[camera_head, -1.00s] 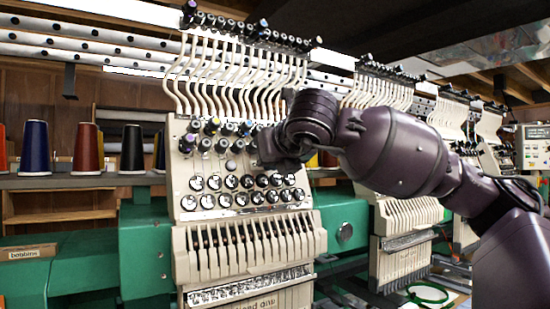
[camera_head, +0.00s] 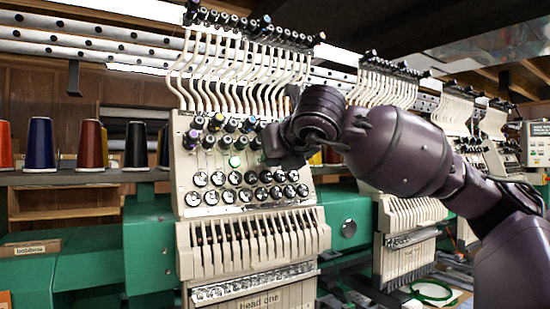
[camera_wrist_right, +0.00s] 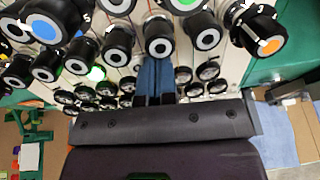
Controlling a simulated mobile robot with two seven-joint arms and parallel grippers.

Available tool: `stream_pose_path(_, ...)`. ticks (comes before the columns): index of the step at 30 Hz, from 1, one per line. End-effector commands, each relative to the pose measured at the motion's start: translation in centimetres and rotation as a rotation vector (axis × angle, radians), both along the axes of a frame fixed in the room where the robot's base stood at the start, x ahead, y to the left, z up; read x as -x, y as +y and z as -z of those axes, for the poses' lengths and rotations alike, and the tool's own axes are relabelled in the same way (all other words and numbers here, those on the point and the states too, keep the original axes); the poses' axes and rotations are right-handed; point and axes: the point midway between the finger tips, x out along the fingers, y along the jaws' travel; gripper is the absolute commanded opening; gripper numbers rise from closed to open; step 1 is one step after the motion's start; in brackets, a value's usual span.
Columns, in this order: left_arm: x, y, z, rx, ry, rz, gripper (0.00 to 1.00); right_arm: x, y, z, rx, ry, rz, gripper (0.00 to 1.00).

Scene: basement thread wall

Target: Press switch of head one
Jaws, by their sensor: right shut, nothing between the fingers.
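Head one is the nearest beige machine head (camera_head: 250,225), with a "head one" label (camera_head: 260,303) at its bottom edge. Its round switch (camera_head: 234,161) sits between the upper knobs and the lower rows of dials and glows green. In the head view my right wrist hides the fingers. I cannot tell whether they touch the panel.
Several tension knobs (camera_wrist_right: 158,38) stick out close around the right fingers. White thread tubes (camera_head: 240,75) rise above the head. Thread cones (camera_head: 40,145) stand on a shelf at left. More heads (camera_head: 400,215) stand to the right, and a green hoop (camera_head: 431,290) lies low at right.

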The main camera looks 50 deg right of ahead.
Motion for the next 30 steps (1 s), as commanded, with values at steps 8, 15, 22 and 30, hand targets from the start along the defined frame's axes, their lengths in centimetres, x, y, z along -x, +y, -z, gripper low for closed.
stream_pose_path(8, 0.5, -0.1, 1.3, 0.005, 0.021, -0.005, 1.00, -0.1, 1.0, 0.1, 0.002, 0.002, 0.000, 0.00)
stream_pose_path(15, 0.6, 0.0, 1.4, 0.001, 0.023, -0.001, 1.00, 0.1, 1.2, -0.1, 0.000, 0.000, 0.001, 0.00)
stream_pose_path(22, 0.6, 0.2, 1.3, -0.005, 0.024, 0.005, 1.00, 0.1, 1.2, -0.2, 0.000, 0.000, 0.001, 0.00)
stream_pose_path(30, -0.3, 0.1, 0.3, -0.006, -0.002, 0.010, 1.00, 0.2, 0.9, -0.8, -0.002, -0.003, -0.004, 0.00)
